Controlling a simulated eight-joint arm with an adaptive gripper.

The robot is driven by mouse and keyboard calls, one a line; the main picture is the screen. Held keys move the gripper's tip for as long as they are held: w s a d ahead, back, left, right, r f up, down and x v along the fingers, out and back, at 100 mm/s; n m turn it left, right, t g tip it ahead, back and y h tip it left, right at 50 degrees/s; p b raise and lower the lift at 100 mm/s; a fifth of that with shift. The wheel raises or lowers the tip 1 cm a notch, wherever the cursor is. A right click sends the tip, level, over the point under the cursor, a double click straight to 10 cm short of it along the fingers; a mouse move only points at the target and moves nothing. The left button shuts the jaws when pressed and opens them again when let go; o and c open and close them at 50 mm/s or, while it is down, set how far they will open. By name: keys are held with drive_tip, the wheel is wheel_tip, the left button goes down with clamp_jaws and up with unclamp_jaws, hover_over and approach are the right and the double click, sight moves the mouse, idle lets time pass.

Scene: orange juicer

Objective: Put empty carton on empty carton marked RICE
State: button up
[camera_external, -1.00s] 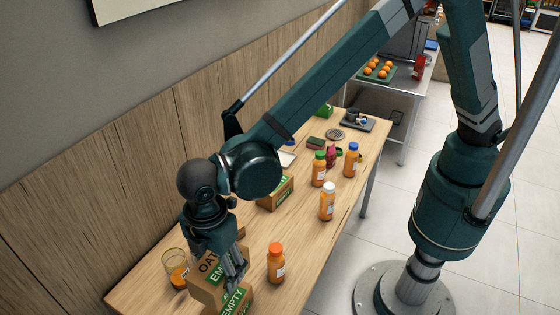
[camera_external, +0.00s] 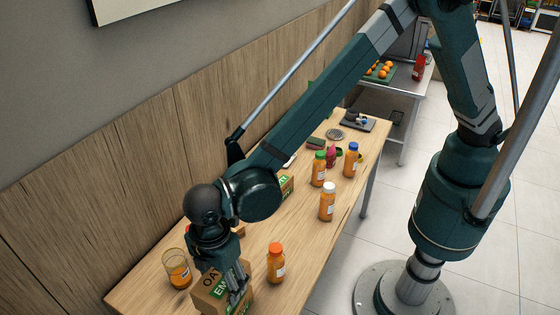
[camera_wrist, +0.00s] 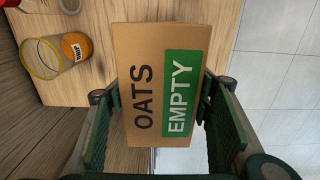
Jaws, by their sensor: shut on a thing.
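A brown carton marked OATS and EMPTY (camera_external: 208,291) is at the near end of the wooden table, and it fills the middle of the wrist view (camera_wrist: 150,45). My gripper (camera_external: 236,286) is shut on it, with one finger on each side of the carton in the wrist view (camera_wrist: 158,108). I cannot tell whether its underside touches anything. The lower carton with a green EMPTY label, seen earlier below it, is now largely or wholly hidden. Another brown carton with a green label (camera_external: 287,187) stands farther back, partly behind my arm. No RICE marking is readable.
A glass of orange juice (camera_external: 178,271) stands left of the held carton, also in the wrist view (camera_wrist: 55,48). An orange-capped bottle (camera_external: 275,264) stands close on its right. Several more bottles stand farther back. The wooden wall borders the table's left side.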

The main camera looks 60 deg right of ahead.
drive_tip(key=shift+f, duration=1.7)
drive_tip(key=shift+f, duration=0.25)
drive_tip(key=o, duration=0.9)
drive_tip(key=shift+r, duration=0.2)
wheel_tip(320, 180, up, 12)
drive_tip(key=shift+r, duration=0.1)
